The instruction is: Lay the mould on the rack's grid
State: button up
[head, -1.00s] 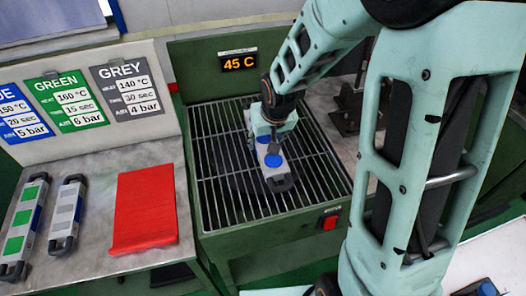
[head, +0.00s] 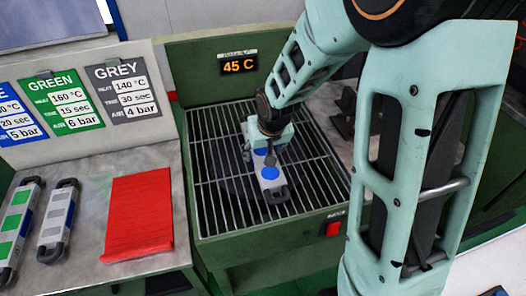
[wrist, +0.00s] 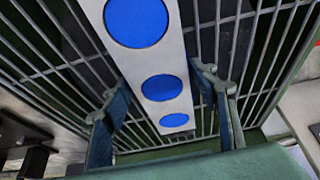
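The mould is a pale grey bar with blue round marks and dark end handles (head: 268,182). It lies over the middle of the rack's grid (head: 220,200) and looks to rest on the bars, though its underside is hidden. In the wrist view the mould (wrist: 160,60) runs between my fingers, its near part closest to the camera. My gripper (head: 268,152) is over the mould's rear half, pointing down. In the wrist view my gripper (wrist: 158,88) has one finger on each side of the mould, with grid visible in the gaps, so it is open around it.
The green rack housing (head: 270,238) has a 45 C display (head: 239,64) behind and a red switch (head: 333,229) in front. On the left table lie a red pad (head: 140,215), a grey-marked mould (head: 58,220) and a green-marked mould (head: 18,230). Dark metal fixtures stand right of the rack.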

jog(key=shift+o, duration=1.3)
jog(key=shift+r, duration=0.1)
jog(key=shift+r, duration=0.3)
jog(key=p+v, duration=0.2)
jog(key=v, duration=0.9)
jog(key=shift+s+r, duration=0.2)
jog(key=shift+d, duration=0.1)
